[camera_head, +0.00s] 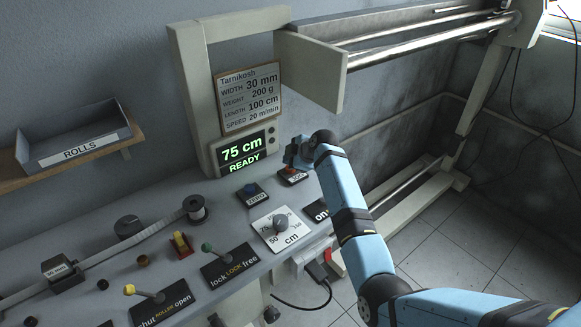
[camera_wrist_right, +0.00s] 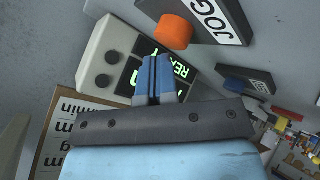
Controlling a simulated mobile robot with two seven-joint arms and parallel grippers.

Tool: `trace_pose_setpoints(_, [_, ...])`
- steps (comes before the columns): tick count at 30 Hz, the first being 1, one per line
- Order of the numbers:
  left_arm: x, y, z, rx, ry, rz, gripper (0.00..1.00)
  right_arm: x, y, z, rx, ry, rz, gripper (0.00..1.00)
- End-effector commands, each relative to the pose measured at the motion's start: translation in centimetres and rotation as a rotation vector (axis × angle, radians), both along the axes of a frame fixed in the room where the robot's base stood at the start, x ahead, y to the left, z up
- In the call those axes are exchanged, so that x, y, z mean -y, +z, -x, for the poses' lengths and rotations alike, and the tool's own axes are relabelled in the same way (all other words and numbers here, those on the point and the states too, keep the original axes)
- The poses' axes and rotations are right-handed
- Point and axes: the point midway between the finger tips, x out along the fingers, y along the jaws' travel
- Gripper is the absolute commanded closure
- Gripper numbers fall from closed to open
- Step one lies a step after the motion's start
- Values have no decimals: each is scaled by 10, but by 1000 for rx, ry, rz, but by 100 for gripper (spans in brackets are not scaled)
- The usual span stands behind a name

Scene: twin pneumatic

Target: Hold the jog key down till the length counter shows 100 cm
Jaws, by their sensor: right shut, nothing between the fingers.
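The length counter (camera_head: 241,150) reads "75 cm" with "READY" below it in green. The wrist view shows part of the same display (camera_wrist_right: 182,72). The jog key is an orange-red round button (camera_wrist_right: 173,32) on a dark block labelled JOG; in the head view the jog key (camera_head: 291,172) is partly covered by my right gripper (camera_head: 292,163). In the wrist view my right gripper (camera_wrist_right: 156,62) is shut and empty, its tips close to the button with a small gap in the picture. Contact cannot be told. My left gripper is out of view.
A blue ZERO key (camera_head: 250,189) sits left of the jog key. A cm selector knob (camera_head: 281,222), a lock lever (camera_head: 207,248) and a roller lever (camera_head: 130,290) stand on the bench. A spec card (camera_head: 249,97) asks for length 100 cm. A machine frame (camera_head: 195,80) rises behind.

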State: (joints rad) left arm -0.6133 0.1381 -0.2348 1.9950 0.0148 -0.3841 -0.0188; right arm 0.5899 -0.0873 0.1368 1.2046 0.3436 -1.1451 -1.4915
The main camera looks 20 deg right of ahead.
Motion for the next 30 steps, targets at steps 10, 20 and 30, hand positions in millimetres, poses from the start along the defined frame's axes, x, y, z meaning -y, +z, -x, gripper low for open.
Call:
trace_pose_setpoints(10, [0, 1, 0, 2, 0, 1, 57, 0, -1, 0, 0, 0, 0, 100])
trace_pose_setpoints(20, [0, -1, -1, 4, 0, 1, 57, 0, -5, 0, 0, 0, -1, 100])
trace_pose_setpoints(30, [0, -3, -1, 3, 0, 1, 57, 0, -9, 0, 0, 0, -1, 100])
